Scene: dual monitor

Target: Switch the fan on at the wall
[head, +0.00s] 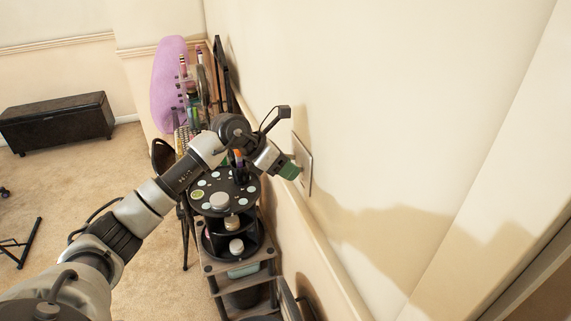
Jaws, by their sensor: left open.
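A thin switch plate (307,178) is on the cream wall, seen nearly edge-on. My left gripper (291,172) reaches in from the left, with its green fingertips close to the plate's left side. It is open and empty. The fingertips hide part of the plate, and I cannot tell whether they touch it. The switch on the plate is too small and angled to make out. I see no fan that I can identify. My right gripper is not in view.
A dark round tiered organizer (222,194) with small items stands on a shelf unit (240,276) below my left arm. Behind it are a purple cushioned object (168,85) and clutter along the wall. A dark bench (58,122) stands at the far left. The carpet (95,180) between is mostly clear.

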